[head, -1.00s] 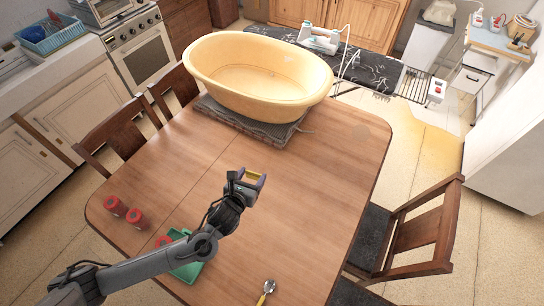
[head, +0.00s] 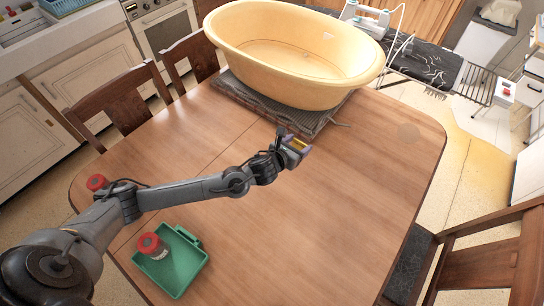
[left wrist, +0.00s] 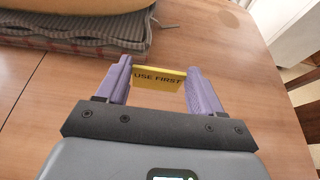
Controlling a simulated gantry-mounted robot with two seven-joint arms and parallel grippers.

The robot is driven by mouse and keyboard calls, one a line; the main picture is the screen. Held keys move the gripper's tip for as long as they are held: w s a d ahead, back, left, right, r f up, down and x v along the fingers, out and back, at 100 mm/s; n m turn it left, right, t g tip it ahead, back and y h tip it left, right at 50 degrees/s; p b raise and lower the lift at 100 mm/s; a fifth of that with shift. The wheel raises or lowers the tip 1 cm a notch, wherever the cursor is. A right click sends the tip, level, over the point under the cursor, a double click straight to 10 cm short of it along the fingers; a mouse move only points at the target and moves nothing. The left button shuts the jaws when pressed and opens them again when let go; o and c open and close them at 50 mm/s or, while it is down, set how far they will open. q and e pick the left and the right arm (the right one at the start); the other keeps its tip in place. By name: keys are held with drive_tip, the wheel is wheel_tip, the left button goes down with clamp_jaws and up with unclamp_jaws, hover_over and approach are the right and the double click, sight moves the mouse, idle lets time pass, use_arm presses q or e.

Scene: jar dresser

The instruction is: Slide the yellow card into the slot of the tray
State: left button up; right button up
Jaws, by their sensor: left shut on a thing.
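My left gripper (head: 297,146) is shut on the yellow card (left wrist: 158,78), holding it above the middle of the wooden table. The card reads "USE FIRST" in the left wrist view, spanning between the purple fingers. The green tray (head: 178,282) lies at the near left of the table, well away from the card, below my left arm in the head view. A red-lidded jar (head: 152,246) stands in the tray. A raised part shows at the tray's far right edge; I cannot make out the slot itself. My right gripper is not in view.
A large yellow tub (head: 300,85) sits on a folded grey cloth (head: 262,106) at the table's far side. Another red jar (head: 97,183) shows at the left, partly behind my arm. Chairs stand along the left and right edges. The table's right half is clear.

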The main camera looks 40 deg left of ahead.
use_arm(q)
drive_tip(key=a+f, duration=0.2)
drive_tip(key=a, duration=0.1)
drive_tip(key=s+a+f, duration=0.1)
drive_tip(key=a+f, duration=0.1)
drive_tip(key=a, duration=0.2)
drive_tip(key=a+f, duration=0.3)
drive_tip(key=a, duration=0.1)
drive_tip(key=shift+s+a+b, duration=0.2)
drive_tip(key=shift+s+b, duration=0.1)
drive_tip(key=shift+b, duration=0.05)
drive_tip(key=shift+f+b, duration=0.4)
drive_tip(key=shift+f, duration=1.55)
drive_tip(key=o, duration=0.6)
drive_tip(key=shift+f, duration=0.15)
drive_tip(key=shift+c, duration=0.2)
drive_tip(key=o, duration=0.4)
drive_tip(key=shift+o, duration=0.2)
